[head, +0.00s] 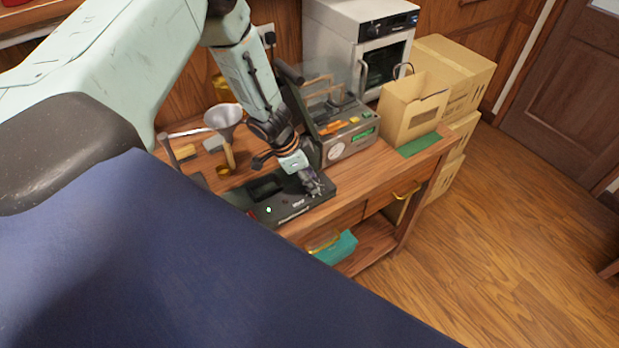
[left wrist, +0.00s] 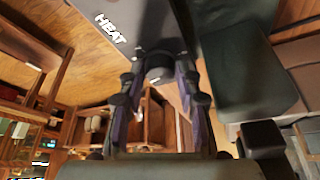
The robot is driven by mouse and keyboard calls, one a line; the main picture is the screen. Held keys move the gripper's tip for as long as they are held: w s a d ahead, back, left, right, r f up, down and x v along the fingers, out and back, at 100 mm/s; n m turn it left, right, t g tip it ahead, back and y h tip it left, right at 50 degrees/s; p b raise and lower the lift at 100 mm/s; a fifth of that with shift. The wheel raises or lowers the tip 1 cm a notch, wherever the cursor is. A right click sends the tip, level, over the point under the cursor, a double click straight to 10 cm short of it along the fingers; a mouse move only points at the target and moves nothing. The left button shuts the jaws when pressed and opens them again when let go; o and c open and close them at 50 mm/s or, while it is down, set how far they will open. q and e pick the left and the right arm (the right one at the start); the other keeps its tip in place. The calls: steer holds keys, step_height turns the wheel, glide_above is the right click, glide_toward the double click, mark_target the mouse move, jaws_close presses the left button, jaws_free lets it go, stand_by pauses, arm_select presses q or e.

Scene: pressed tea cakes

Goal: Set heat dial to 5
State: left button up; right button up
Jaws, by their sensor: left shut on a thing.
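The black heating unit (head: 262,213) lies near the front edge of the wooden table, with a lit green dot and a white label on its front. In the left wrist view the unit (left wrist: 140,25) shows the word HEAT, and its round dark heat dial (left wrist: 158,72) sits between my fingers. My left gripper (head: 314,187) is at the right end of the unit, shut on the dial; it also shows in the left wrist view (left wrist: 160,92). The dial's setting cannot be read. My right gripper is not in view.
A grey machine (head: 348,143) with a gauge and green display stands just behind the gripper. A funnel (head: 223,117) stands to the left. A cardboard box (head: 412,112) and green mat (head: 418,145) are at the right. Open floor lies right of the table (head: 350,192).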

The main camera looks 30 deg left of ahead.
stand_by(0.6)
arm_select(q)
steer(key=o, duration=1.2)
steer(key=shift+w+f, duration=0.1)
steer(key=shift+w, duration=0.05)
steer(key=shift+d, duration=0.1)
steer(key=shift+n, duration=0.5)
steer(key=shift+y, duration=0.3)
steer(key=shift+n+t, duration=0.3)
steer(key=shift+n, duration=0.2)
